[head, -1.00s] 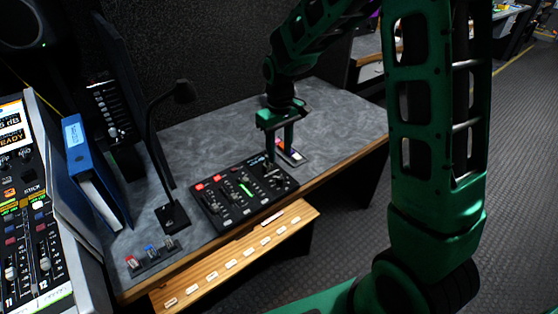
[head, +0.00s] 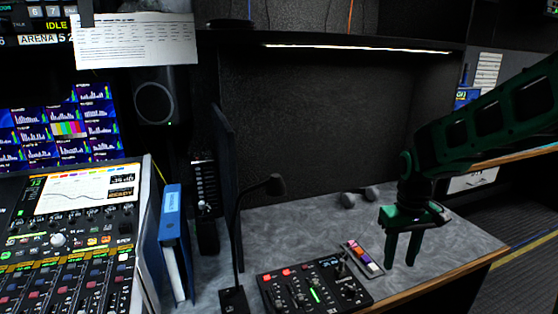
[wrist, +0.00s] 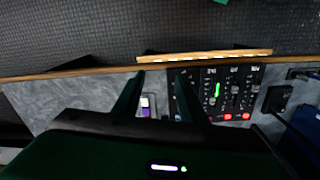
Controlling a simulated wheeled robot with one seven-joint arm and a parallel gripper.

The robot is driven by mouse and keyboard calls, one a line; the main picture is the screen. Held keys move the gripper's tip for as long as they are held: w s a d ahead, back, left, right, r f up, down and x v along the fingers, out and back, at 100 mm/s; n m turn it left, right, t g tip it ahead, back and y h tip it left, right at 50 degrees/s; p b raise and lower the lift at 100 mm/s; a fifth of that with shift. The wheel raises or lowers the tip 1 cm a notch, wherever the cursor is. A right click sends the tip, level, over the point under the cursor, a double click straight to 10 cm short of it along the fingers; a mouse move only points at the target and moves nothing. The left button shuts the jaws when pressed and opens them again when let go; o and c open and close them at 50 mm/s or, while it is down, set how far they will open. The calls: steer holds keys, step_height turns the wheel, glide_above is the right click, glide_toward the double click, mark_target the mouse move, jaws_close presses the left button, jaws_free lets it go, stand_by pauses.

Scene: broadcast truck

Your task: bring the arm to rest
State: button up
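My gripper (head: 400,261) hangs above the right part of the grey desk (head: 455,242), fingers pointing down. Its two fingers are apart with nothing between them, so it is open and empty. In the wrist view my gripper (wrist: 157,72) also shows its two fingers spread. A small strip of coloured buttons (head: 363,257) lies on the desk to the left of the gripper; it shows partly between the fingers in the wrist view (wrist: 146,104). My green arm reaches in from the right edge of the head view.
A black control panel (head: 313,290) and a gooseneck microphone (head: 238,240) stand left of the gripper. A blue binder (head: 172,215) and a mixing console (head: 70,250) are farther left. Dark headphones or similar (head: 360,196) lie at the back. The desk's right end is clear.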

steer(key=s+d+r+m, duration=0.2)
steer(key=s+d+m, duration=0.1)
steer(key=s, duration=0.9)
steer(key=s+d+r+m, duration=0.2)
steer(key=s+d+m, duration=0.2)
steer(key=s, duration=0.9)
steer(key=shift+d+r+y, duration=0.3)
steer(key=shift+d, duration=0.85)
steer(key=shift+s, duration=0.1)
steer(key=shift+w+f, duration=0.25)
steer(key=shift+w, duration=0.35)
